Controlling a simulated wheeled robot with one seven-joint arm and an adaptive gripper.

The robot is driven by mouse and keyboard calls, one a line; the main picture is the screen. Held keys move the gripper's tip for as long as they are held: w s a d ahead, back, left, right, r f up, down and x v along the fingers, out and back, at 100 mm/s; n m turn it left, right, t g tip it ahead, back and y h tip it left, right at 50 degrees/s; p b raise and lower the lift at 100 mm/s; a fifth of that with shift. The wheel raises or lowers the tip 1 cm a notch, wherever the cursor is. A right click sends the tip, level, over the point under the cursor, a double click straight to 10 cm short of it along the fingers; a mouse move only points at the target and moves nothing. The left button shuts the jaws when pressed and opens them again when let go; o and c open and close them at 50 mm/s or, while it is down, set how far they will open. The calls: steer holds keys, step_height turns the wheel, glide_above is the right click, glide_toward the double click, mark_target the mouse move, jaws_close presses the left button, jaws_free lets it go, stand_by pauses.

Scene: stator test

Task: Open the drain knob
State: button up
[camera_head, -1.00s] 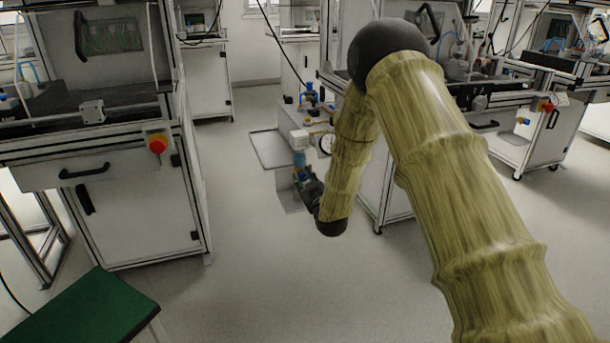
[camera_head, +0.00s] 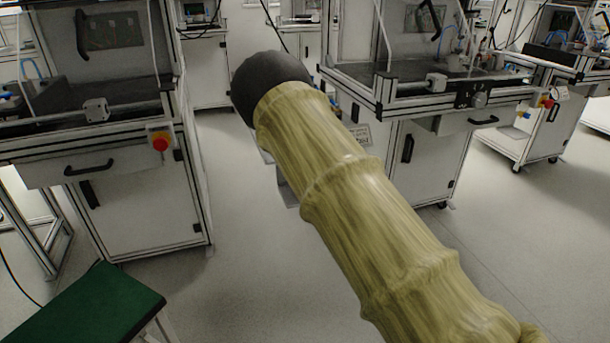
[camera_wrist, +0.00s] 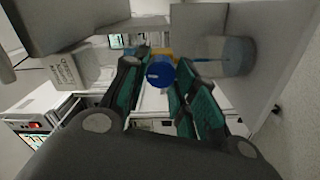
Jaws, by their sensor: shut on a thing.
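In the wrist view, a round blue knob (camera_wrist: 161,74) sits between the fingertips, with a yellow-orange part just behind it. I take it to be the drain knob. My gripper (camera_wrist: 152,80), with green-padded dark fingers, is shut on the blue knob. Whether the knob is turned cannot be told. In the head view my own arm covers the gripper and the knob.
In the wrist view, a clear container with bluish content (camera_wrist: 225,57) stands right of the knob, and a grey box (camera_wrist: 75,22) is at the upper left. In the head view, workstations stand left (camera_head: 115,185) and right (camera_head: 425,160). A green-topped stool (camera_head: 90,308) is at the lower left.

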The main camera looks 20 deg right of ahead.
steer(key=shift+f+n, duration=0.1)
steer(key=shift+n, duration=0.5)
steer(key=o, duration=1)
steer(key=shift+s, duration=0.1)
steer(key=s, duration=1.2)
steer(key=shift+d, duration=0.2)
